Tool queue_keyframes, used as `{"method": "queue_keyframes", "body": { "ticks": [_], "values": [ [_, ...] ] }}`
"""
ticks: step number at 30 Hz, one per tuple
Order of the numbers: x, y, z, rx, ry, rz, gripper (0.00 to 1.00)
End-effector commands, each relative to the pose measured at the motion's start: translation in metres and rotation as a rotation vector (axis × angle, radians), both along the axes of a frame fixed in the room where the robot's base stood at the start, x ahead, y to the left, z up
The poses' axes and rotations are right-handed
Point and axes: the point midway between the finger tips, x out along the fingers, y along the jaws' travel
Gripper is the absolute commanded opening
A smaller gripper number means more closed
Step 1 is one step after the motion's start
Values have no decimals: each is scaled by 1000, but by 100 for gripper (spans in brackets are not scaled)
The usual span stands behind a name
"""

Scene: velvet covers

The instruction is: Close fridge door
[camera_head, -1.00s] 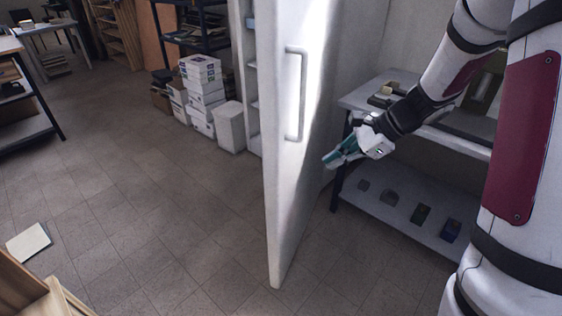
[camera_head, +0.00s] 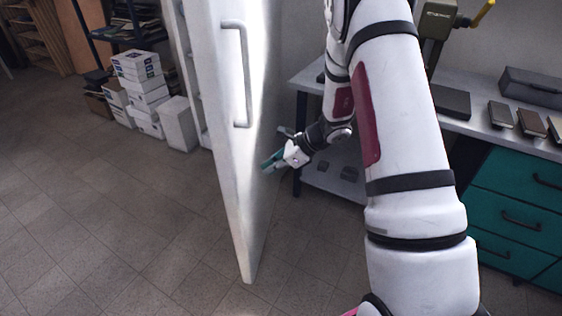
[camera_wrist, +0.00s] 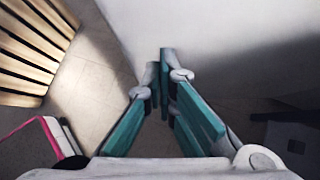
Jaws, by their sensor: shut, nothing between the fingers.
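The white fridge door (camera_head: 222,110) stands open in the head view, seen on its outer face with a long vertical handle (camera_head: 241,75). Its inner side and the fridge shelves show only as a narrow strip at its left. My gripper (camera_head: 268,165) is shut and empty, to the right of the door's outer face and below the handle. In the wrist view, the teal fingers (camera_wrist: 163,88) are together, and the white door surface (camera_wrist: 215,35) fills the upper right close to the fingertips. I cannot tell whether they touch it.
A workbench (camera_head: 470,125) with small boxes and teal drawers (camera_head: 520,200) stands at the right. White boxes (camera_head: 140,85) are stacked on the floor at the back left. The tiled floor (camera_head: 110,220) left of the door is clear.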

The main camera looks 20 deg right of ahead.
Motion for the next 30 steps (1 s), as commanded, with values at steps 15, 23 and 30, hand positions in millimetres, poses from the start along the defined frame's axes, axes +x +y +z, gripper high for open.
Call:
{"method": "queue_keyframes", "body": {
  "ticks": [15,23,30],
  "values": [
    [27,39,-8,0,-1,1,0],
    [27,40,-8,0,-1,1,0],
    [35,55,-8,1,0,-18,0]
  ]
}}
